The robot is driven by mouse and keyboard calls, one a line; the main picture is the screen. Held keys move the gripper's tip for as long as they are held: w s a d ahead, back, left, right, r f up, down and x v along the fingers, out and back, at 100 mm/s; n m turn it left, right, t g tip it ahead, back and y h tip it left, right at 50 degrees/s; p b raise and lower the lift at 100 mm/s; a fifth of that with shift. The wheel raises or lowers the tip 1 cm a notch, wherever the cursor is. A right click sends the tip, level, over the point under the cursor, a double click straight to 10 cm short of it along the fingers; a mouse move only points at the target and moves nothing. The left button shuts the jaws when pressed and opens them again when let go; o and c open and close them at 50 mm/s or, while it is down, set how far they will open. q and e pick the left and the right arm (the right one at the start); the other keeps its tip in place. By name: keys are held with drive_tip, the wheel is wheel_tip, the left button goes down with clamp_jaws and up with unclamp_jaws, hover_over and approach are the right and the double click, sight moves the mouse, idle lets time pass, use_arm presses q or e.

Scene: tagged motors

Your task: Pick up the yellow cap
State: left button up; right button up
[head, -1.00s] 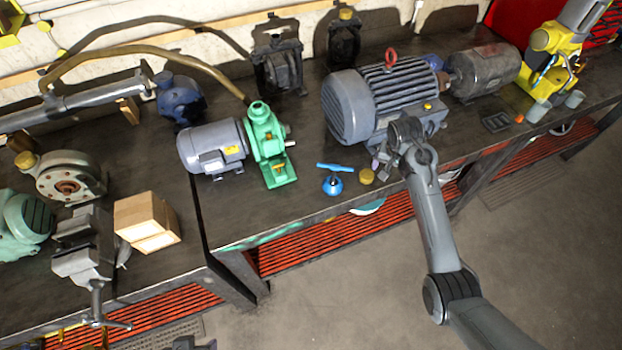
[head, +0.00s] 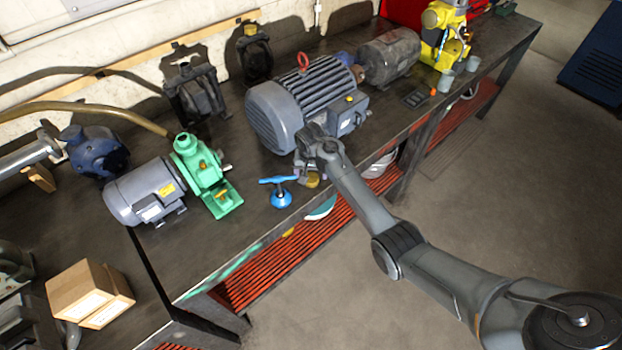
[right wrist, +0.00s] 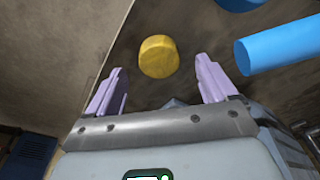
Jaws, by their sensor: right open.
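The yellow cap (right wrist: 158,57) is a small round disc standing on the dark bench top. In the right wrist view it lies between and a little beyond the two pale purple fingertips of my right gripper (right wrist: 160,80), with space on both sides. In the head view the cap (head: 313,181) is near the bench's front edge, partly hidden by my right gripper (head: 306,175), which is open and just over it. The right gripper holds nothing. My left gripper is not in view.
A large grey motor (head: 300,105) is close behind. A green pump (head: 205,178) stands farther left. The bench's front edge is near.

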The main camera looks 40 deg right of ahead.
sight(311, 179)
drive_tip(key=shift+w+d+f, duration=0.1)
drive_tip(key=shift+d+f, duration=0.05)
drive_tip(key=shift+f, duration=1.3)
drive_tip(key=c, duration=1.1)
